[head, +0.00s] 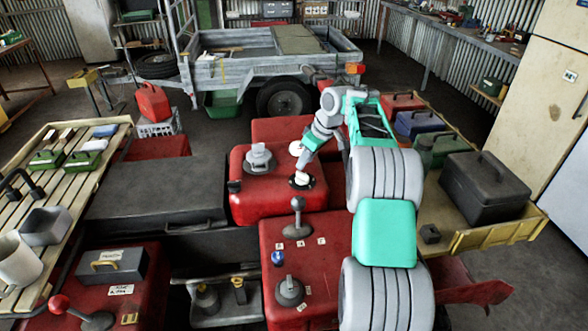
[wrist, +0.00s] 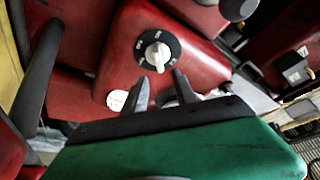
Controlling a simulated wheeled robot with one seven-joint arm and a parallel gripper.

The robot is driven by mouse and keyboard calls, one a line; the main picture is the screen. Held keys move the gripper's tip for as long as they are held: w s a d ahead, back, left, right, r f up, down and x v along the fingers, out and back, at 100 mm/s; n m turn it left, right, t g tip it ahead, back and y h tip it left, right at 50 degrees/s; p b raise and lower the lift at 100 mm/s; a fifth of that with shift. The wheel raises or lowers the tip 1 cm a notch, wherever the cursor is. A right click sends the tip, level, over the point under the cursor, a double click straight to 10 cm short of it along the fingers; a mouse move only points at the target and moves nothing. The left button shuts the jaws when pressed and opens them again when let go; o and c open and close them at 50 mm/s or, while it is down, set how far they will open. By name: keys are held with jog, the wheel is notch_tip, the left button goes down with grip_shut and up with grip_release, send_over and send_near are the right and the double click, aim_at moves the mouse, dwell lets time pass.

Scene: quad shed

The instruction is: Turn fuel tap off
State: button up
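The fuel tap (wrist: 158,56) is a white bar handle on a round black dial, set on a red body panel. In the wrist view the handle stands nearly upright, just beyond my fingertips. In the head view the tap (head: 301,181) is on the red tank (head: 262,198), close below the end of my arm. My gripper (wrist: 162,88) has its two grey fingers apart with nothing between them. I see no contact with the handle. In the head view my fingers are too small to make out clearly.
A grey filler cap (head: 258,157) stands left of the tap. A yellow tray (head: 480,235) with a black box (head: 484,187) is at right. A slatted rack (head: 62,190) is at left.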

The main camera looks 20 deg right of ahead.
aim_at(301, 172)
jog(key=x, duration=0.5)
jog(key=shift+w+f+p, duration=0.15)
jog(key=shift+f+p, duration=0.05)
jog(key=shift+p, duration=0.1)
grip_shut()
jog(key=shift+r, duration=0.1)
